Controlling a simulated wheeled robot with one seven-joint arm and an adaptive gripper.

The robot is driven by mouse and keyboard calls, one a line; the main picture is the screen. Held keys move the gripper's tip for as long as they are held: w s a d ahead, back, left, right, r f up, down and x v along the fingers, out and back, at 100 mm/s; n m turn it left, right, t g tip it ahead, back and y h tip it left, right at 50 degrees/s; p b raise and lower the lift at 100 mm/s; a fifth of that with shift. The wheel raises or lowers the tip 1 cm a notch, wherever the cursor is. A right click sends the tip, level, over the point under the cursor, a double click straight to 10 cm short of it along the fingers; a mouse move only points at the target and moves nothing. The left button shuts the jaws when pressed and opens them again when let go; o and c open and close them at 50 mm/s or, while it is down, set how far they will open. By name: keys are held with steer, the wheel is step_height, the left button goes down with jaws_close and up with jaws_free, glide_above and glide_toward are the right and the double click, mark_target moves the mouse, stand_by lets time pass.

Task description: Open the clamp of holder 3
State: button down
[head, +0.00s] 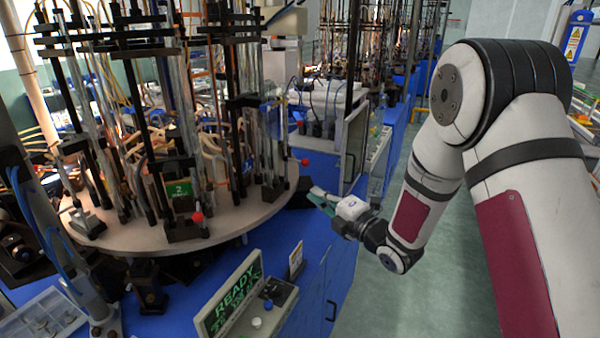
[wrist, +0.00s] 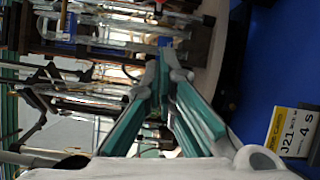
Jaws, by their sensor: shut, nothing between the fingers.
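My gripper (head: 314,194) is shut and empty beside the right edge of the round turntable (head: 232,222). In the wrist view its green-sided fingers (wrist: 163,72) come together at the tips, with glass tubes and dark rods beyond them. A holder with a green plate marked 2 (head: 180,194) stands at the turntable's front; a red ball knob (head: 197,217) is at its base. Another red ball knob (head: 305,162) sticks out at the right rim, above and left of my gripper. I see no plate marked 3, so I cannot tell whether that knob belongs to holder 3.
Several upright black rods and glass tubes crowd the turntable. The floor (head: 440,255) is clear at right.

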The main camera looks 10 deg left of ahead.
steer(key=shift+s+a+f+n+y, duration=0.25)
steer(key=shift+s+a+n+y, duration=0.05)
steer(key=shift+a+y, duration=0.1)
steer(key=w+a+r, duration=0.1)
steer(key=w+a, duration=0.4)
steer(key=w, duration=0.5)
steer(key=shift+w+p, duration=0.25)
steer(key=shift+p, duration=0.15)
steer(key=shift+w+d+r, duration=0.1)
steer(key=shift+d, duration=0.05)
